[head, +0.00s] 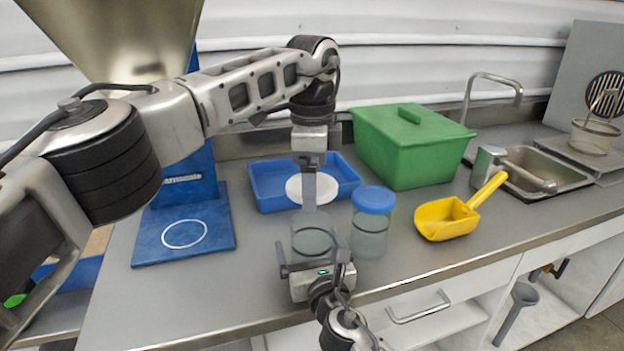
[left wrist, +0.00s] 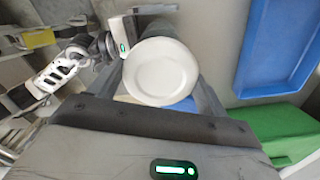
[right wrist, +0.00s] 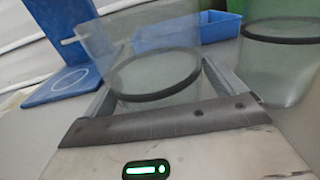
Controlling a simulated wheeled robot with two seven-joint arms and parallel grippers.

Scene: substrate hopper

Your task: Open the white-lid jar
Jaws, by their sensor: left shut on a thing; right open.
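The white lid (head: 297,188) is held in my left gripper (head: 310,196), which points straight down and is shut on it. It shows as a round white disc between the fingers in the left wrist view (left wrist: 160,72). The clear jar (head: 313,238) stands upright on the counter just below; the lid appears raised off it, with a gap. My right gripper (head: 314,260) is open at the near side of the jar, one finger on each side. The jar's glass and dark ring show between the fingers in the right wrist view (right wrist: 155,88).
A blue-lid jar (head: 370,235) stands close to the right. A blue tray (head: 265,187) and a green box (head: 405,150) are behind. A yellow scoop (head: 445,219) lies right, a blue hopper base (head: 205,240) left. The counter between the base and the jar is clear.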

